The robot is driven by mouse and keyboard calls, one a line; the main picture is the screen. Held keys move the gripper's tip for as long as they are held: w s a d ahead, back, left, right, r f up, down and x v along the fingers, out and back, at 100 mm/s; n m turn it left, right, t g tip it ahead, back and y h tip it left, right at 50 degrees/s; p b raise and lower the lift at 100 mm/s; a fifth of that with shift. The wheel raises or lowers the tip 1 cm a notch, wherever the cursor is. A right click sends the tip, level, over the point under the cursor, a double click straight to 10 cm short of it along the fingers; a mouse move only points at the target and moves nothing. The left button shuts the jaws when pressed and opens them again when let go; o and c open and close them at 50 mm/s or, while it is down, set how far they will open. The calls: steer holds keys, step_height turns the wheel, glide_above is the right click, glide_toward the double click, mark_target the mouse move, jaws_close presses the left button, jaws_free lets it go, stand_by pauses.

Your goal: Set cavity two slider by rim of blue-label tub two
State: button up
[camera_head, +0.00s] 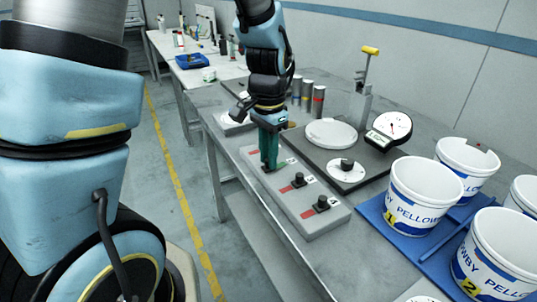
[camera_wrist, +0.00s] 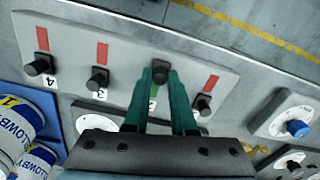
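The grey slider panel (camera_head: 312,224) lies on the table with several black knobs on it. In the wrist view its numbered slots run 4, 3, 2, 1 from left to right. My gripper (camera_head: 269,163) stands over slider two with its teal fingers pointing down. The slider two knob (camera_wrist: 160,70) sits between the fingertips, which appear to touch it on both sides. It stands farther up its slot than the other knobs, with a green strip (camera_wrist: 153,97) showing below it. Blue-label tub two (camera_head: 495,258) is at the lower right, its white rim visible and its side partly cut off.
Blue-label tub one (camera_head: 424,200) stands on a blue mat (camera_head: 385,228), with more white tubs behind. A round dial gauge (camera_head: 392,126) and a white disc (camera_head: 331,133) are behind the panel. Metal cylinders (camera_head: 318,100) stand near my arm.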

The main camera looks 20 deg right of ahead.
jaws_close()
stand_by(0.9)
